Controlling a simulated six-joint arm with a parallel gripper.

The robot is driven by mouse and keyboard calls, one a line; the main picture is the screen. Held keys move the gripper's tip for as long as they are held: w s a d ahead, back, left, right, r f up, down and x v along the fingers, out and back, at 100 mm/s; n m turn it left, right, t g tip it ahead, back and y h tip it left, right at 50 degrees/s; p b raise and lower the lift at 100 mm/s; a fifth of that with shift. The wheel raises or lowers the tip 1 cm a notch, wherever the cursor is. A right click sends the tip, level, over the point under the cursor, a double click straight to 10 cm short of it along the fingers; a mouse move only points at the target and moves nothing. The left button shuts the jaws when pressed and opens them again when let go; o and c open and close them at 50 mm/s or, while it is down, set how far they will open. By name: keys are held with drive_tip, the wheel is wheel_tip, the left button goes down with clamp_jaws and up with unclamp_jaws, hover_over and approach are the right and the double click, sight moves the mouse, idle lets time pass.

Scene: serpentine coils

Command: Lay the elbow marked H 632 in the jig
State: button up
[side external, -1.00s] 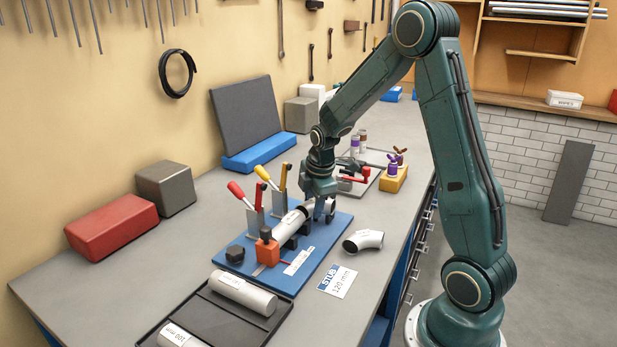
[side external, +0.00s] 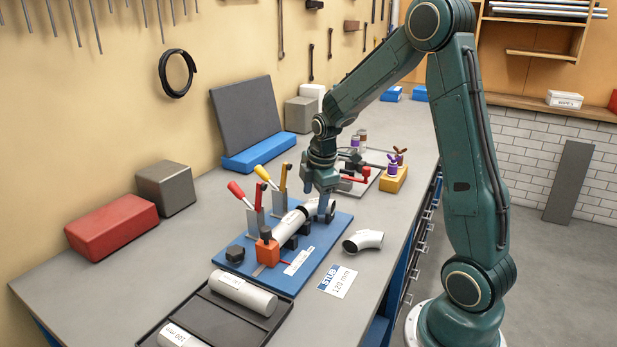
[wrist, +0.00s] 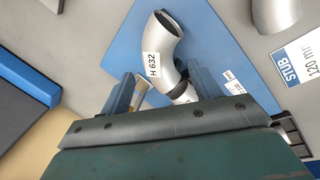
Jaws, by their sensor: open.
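The elbow marked H 632 (wrist: 163,45) is a silver bend lying over the blue plate of the jig in the wrist view. Its lower end lines up with the straight tube (side external: 293,224) in the jig; I cannot tell whether they touch. My gripper (wrist: 160,92) is open, its fingers on either side of the elbow's lower end. In the side view my gripper (side external: 322,205) is over the far end of the jig (side external: 318,253) and partly hides the elbow. The jig carries dark supports, an orange end block (side external: 267,247) and clamps with red and yellow handles.
A second elbow (side external: 363,240) lies on the bench right of the jig, near the STUB 120 mm card (side external: 338,281). A dark tray (side external: 215,318) with tubes is in front. A yellow block (side external: 393,178) with purple-topped items stands behind right.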

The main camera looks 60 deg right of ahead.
drive_tip(key=v, duration=1.1)
drive_tip(key=shift+r, duration=0.1)
drive_tip(key=s+a+r+m+t+y, duration=0.1)
drive_tip(key=s+a+r+m+t, duration=0.2)
drive_tip(key=s+a+m, duration=0.8)
drive_tip(key=s+a, duration=0.6)
drive_tip(key=shift+s+a+r+y, duration=0.2)
drive_tip(key=shift+s+a+y, duration=0.1)
drive_tip(key=shift+a, duration=0.1)
drive_tip(key=shift+c, duration=0.2)
